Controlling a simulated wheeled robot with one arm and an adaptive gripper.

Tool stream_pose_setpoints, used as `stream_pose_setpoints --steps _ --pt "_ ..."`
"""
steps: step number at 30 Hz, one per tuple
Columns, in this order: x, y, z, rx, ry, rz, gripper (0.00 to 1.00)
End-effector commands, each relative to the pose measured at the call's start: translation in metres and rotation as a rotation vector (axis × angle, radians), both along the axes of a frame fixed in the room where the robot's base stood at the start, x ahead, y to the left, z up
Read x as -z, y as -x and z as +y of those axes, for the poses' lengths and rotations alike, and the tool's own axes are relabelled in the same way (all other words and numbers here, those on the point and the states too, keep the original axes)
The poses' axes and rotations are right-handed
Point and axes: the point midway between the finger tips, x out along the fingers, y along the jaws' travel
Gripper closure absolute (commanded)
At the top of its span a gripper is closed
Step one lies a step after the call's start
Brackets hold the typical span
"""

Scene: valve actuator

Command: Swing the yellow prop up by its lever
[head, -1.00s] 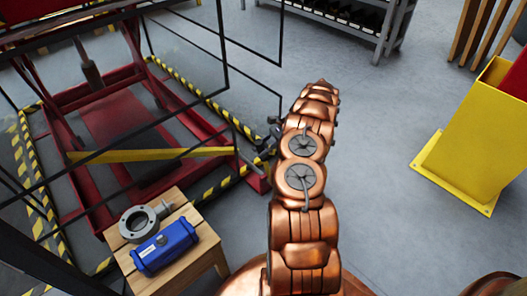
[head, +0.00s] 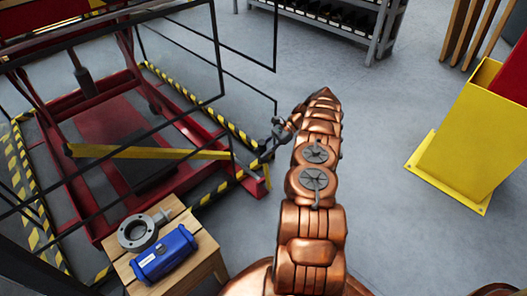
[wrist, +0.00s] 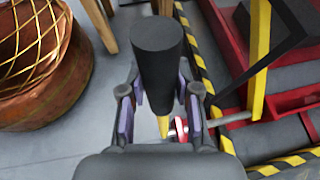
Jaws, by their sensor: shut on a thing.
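The yellow prop (head: 150,152) lies low and nearly level across the red lift frame in the head view. In the wrist view the prop (wrist: 261,50) runs along the right side. The lever's thick black grip (wrist: 157,55) stands between the two fingers of my gripper (wrist: 160,108), with a short yellow stem below it. My gripper is shut on the grip. A red collar on a thin rod shows beside the right finger. In the head view my gripper (head: 277,135) is small at the frame's near corner, and the lever is mostly hidden there.
A wooden stool (head: 203,272) holds a blue actuator (head: 165,255) and a grey valve ring (head: 138,233). Thin black rails (head: 217,50) cross above the lift. A yellow bin (head: 480,135) stands at right, a shelf rack (head: 375,35) behind. The floor between is clear.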

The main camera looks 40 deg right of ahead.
Motion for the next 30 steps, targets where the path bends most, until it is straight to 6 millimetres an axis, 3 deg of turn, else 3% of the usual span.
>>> stream_pose_setpoints --steps 6,7,14,24,30 --pt "-0.001 -0.001 -0.003 0.006 0.005 -0.003 1.0" --pt "-0.001 -0.001 -0.003 0.006 0.005 -0.003 0.66" --pt "-0.001 -0.001 -0.001 0.003 0.003 -0.002 0.42" --pt "-0.001 0.0 0.0 0.0 0.001 -0.001 0.42" --pt "-0.015 -0.001 -0.001 0.0 0.002 -0.001 0.42"
